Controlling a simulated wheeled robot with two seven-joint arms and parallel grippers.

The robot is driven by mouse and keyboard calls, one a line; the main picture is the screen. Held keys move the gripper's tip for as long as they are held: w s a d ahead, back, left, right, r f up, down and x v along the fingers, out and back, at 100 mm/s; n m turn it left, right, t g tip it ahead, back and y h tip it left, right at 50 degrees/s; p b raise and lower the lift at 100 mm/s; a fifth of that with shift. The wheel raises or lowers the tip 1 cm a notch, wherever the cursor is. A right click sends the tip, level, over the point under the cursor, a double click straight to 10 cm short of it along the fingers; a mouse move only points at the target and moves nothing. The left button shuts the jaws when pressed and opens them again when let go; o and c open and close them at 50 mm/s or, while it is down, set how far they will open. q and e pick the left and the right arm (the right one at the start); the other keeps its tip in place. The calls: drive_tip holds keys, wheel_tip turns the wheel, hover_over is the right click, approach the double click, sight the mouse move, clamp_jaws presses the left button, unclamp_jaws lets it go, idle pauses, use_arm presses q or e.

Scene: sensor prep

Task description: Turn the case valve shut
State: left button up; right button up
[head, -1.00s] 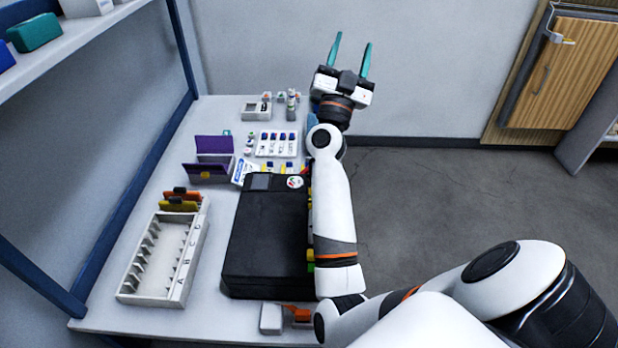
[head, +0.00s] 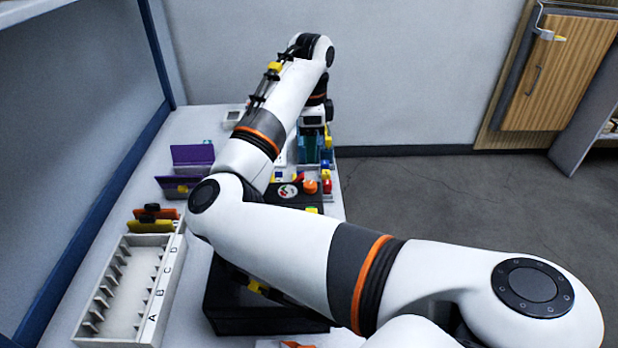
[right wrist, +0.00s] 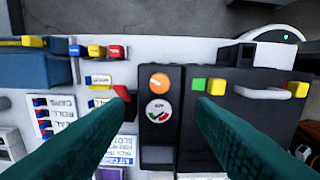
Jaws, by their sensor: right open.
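The black case (head: 265,320) lies on the table, partly hidden behind my right arm in the head view. Its orange round knob, the valve (head: 310,186), sits on the far part of the lid beside a round white gauge (head: 288,190). In the right wrist view the orange valve (right wrist: 158,82) shows between my fingertips, with the gauge (right wrist: 158,111) next to it. My right gripper (head: 312,160) points down with teal fingers apart, and the wrist view shows it empty (right wrist: 165,98). I cannot tell its height above the lid. My left gripper is not in view.
A grey slotted rack (head: 130,290) and purple holders (head: 192,155) stand on the left of the table. In the wrist view, small coloured blocks (right wrist: 96,50), a label tray (right wrist: 60,115) and the case's grey handle (right wrist: 262,93) lie near the fingers.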

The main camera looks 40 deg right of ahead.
sight(310, 184)
wheel_tip(310, 184, down, 10)
drive_tip(key=shift+f+b, duration=0.15)
drive_tip(key=shift+b, duration=0.45)
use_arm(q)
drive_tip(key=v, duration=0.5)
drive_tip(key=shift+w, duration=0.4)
use_arm(e)
drive_tip(key=c, duration=1)
drive_tip(key=shift+o, duration=0.2)
